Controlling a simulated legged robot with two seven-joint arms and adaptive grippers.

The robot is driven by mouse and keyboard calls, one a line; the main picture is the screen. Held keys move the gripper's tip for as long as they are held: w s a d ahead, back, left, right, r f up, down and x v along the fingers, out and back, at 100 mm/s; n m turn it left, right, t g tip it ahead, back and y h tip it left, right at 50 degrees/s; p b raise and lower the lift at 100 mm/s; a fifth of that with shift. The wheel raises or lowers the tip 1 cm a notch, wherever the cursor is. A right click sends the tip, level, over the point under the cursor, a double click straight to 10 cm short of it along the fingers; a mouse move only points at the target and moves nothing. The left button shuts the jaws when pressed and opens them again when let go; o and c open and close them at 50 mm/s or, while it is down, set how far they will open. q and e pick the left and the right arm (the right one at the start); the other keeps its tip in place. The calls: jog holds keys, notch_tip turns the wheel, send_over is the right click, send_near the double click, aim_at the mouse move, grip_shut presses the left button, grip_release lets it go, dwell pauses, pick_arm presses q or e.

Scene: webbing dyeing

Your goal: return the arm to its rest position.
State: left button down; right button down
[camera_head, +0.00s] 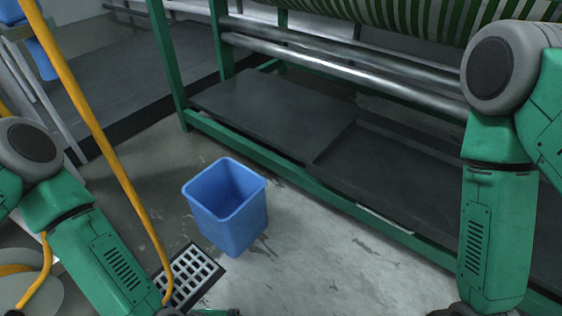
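My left arm (103,258) comes in from the left and slants down to the bottom edge. A dark sliver at the bottom edge beside its wrist may be part of the wrist or hand; I cannot tell which. My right arm (495,225) hangs nearly straight down at the right, and its wrist is cut off by the bottom edge. Neither gripper's fingers can be made out, so whether they hold anything is hidden.
A blue bin (232,215), its visible inside empty, stands on the concrete floor between my arms. A floor drain grate (188,273) lies beside it. A yellow hose (110,150) runs down near my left arm. A green machine frame (260,150) with dark trays and metal rollers stands behind.

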pick_arm(q)
jog(key=s+a+r+m+g+y+p, duration=0.1)
jog(key=s+a+r+m+y+p, duration=0.2)
jog(key=a, duration=0.7)
jog(key=s+a+r+m+g+y+p, duration=0.2)
jog(key=s+a+r+m+p, duration=0.1)
jog(key=a+r+m+p, duration=0.4)
jog(key=a+r+m, duration=0.3)
jog(key=r+m, duration=0.1)
jog(key=m, duration=0.3)
jog(key=shift+r+m+y, duration=0.2)
jog(key=shift+m+y, duration=0.1)
jog(key=shift+y, duration=0.1)
jog(key=shift+s+d, duration=0.1)
jog(key=shift+d, duration=0.05)
jog(key=shift+d+r, duration=0.15)
jog(key=shift+d, duration=0.05)
jog(key=shift+a, duration=0.1)
